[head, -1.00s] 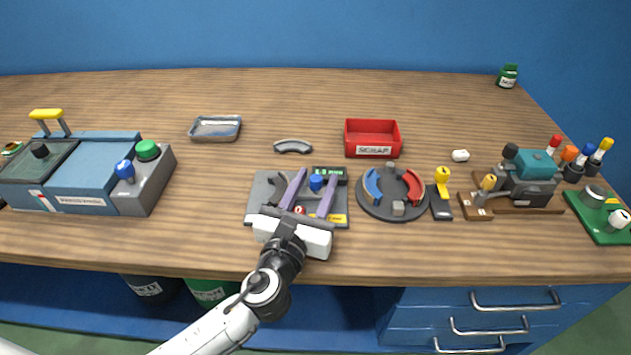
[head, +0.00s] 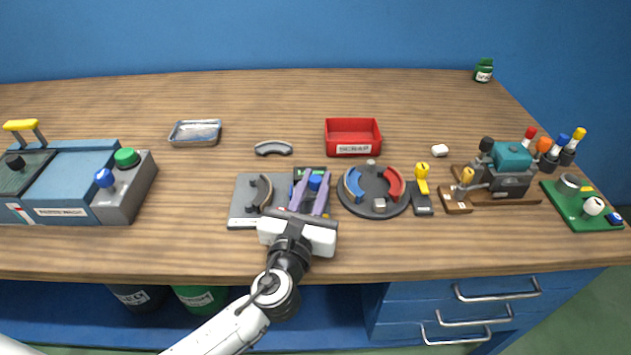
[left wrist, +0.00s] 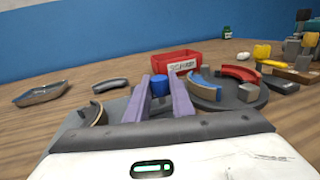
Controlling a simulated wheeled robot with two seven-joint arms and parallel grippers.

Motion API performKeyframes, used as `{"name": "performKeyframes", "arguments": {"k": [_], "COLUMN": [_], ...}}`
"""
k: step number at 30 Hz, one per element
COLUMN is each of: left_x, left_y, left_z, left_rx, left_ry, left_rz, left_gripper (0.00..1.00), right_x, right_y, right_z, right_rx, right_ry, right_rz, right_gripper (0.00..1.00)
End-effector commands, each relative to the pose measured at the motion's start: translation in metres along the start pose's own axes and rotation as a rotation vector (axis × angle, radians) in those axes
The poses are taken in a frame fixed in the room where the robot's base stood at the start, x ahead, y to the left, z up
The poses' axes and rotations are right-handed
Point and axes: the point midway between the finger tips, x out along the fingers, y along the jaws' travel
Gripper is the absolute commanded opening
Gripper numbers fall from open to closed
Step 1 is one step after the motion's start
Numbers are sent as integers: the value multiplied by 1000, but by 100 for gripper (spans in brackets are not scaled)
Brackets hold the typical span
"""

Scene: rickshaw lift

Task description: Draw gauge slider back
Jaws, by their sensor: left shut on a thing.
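The gauge is a flat grey plate (head: 242,211) at the front middle of the bench, with a dark part on its right side. The slider's blue knob (head: 315,183) stands on that right part and also shows in the left wrist view (left wrist: 158,84). A dark curved piece (head: 264,192) sits on the plate left of the knob. My left gripper (head: 310,181) reaches in from the front, its purple fingers shut on the blue knob. The fingers and white gripper body hide much of the gauge's right side. My right gripper is not in view.
A round fixture (head: 376,207) with blue and red arcs stands close on the right. A red scrap box (head: 353,149), a loose grey arc (head: 273,149) and a metal tray (head: 195,139) lie behind. A blue machine (head: 75,185) stands left.

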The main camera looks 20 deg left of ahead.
Motion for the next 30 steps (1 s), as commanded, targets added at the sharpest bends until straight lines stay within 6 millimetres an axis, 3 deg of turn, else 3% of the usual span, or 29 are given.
{"name": "performKeyframes", "arguments": {"k": [9, 10, 13, 23, 30], "left_x": [-1, -1, -1, -4, -42], "left_y": [-1, -1, -1, 1, 1], "left_z": [1, 1, 1, 0, -2], "left_rx": [-3, -3, -3, -1, -1], "left_ry": [-2, -2, -1, 0, 2], "left_rz": [8, 7, 7, 12, 11], "left_gripper": [0, 26, 40, 40, 40], "right_x": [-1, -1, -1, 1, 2], "right_y": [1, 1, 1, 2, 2], "right_z": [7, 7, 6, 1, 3], "right_rx": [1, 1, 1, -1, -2], "right_ry": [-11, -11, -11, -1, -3], "right_rz": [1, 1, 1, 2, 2], "right_gripper": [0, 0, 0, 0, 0]}}
